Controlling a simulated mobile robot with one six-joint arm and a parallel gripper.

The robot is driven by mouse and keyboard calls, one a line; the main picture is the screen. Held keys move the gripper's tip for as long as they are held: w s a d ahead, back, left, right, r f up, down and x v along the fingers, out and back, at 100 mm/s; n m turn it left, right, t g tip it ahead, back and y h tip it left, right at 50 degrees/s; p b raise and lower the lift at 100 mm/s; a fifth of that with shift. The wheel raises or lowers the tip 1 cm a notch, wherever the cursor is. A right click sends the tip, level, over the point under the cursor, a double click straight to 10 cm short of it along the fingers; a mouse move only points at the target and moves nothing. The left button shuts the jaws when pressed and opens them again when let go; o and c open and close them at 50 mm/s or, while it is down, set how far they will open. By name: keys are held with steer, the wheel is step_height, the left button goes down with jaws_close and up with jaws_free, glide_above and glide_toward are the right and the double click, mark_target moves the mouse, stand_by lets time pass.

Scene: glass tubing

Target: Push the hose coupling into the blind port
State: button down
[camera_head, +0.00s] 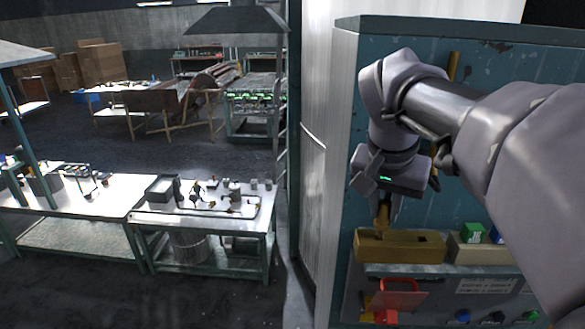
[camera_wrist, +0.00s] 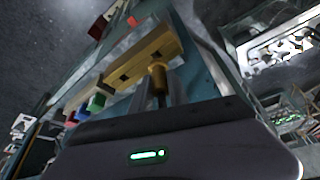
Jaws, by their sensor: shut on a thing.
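My gripper (camera_head: 386,208) points down and is shut on the hose coupling (camera_head: 382,216), a small brass-coloured cylinder. The wrist view shows the coupling (camera_wrist: 158,77) upright between the two fingertips (camera_wrist: 167,92). A yellow-brown block (camera_head: 398,250) lies below the gripper, against the teal cabinet. In the wrist view the block (camera_wrist: 145,48) has dark square openings in its face. The coupling is close to the left end of the block in the head view. I cannot tell whether it touches the block, or which opening is the blind port.
A pale block with a green cube (camera_head: 473,233) stands right of the yellow-brown block. Workbenches (camera_head: 205,222) with small parts stand to the left, apart from the cabinet.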

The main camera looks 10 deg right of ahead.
steer(key=shift+f+b, duration=1.15)
steer(key=shift+f, duration=0.25)
steer(key=c, duration=1.2)
jaws_free()
steer(key=p+v, duration=1.3)
steer(key=v, duration=0.4)
steer(key=shift+r, duration=0.2)
steer(key=shift+f, duration=0.1)
